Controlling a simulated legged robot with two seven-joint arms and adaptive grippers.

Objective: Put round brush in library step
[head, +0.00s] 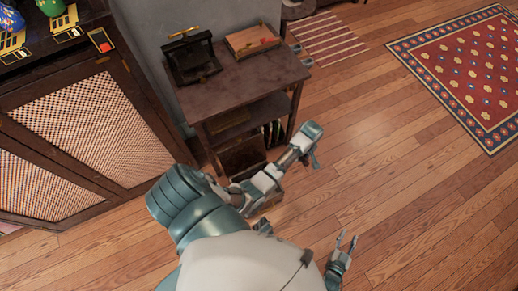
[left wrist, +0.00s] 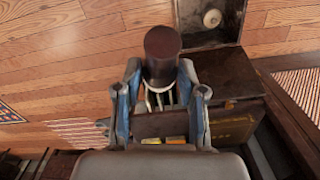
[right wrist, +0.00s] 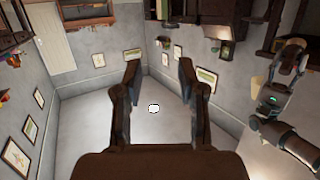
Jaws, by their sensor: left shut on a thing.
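My left gripper (left wrist: 163,92) is shut on a dark brown cylindrical thing (left wrist: 163,45), which looks like the round brush. It stands out between the fingers in the left wrist view; its far end is hidden. A dark wooden open box (left wrist: 188,36), possibly the library step, lies beyond the held thing, with a pale round item inside. In the head view a low wooden piece (head: 270,203) shows partly behind my arm. My right gripper (right wrist: 158,72) is open and empty; it also shows in the head view (head: 347,243).
The small dark table (head: 240,80) bears a black stand (head: 192,58) and a wooden box (head: 252,40); books stand on its lower shelf. A dark cabinet (head: 60,70) with woven panels is at left. The wooden floor (head: 400,190) at right is clear, with a red rug (head: 470,75) beyond.

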